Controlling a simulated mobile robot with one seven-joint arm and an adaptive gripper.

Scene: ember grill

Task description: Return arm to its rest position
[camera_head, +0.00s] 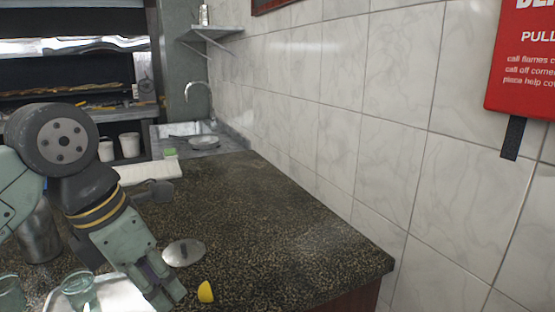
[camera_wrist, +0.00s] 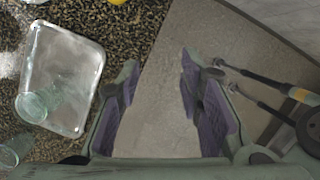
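My gripper (camera_head: 163,287) shows at the lower left of the head view, at the end of my bent arm, pointing down in front of the counter (camera_head: 300,235). In the wrist view my gripper (camera_wrist: 160,75) has its two purple-lined fingers well apart. Nothing is between them; plain grey floor (camera_wrist: 160,125) shows below.
A metal tray (camera_wrist: 85,70) with a glass (camera_wrist: 33,105) on it lies left of my gripper. A yellow lemon piece (camera_head: 205,291) and a round metal lid (camera_head: 183,252) lie nearby. A metal pot (camera_head: 40,235) stands left. The counter's right part is clear, beside a tiled wall (camera_head: 390,150).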

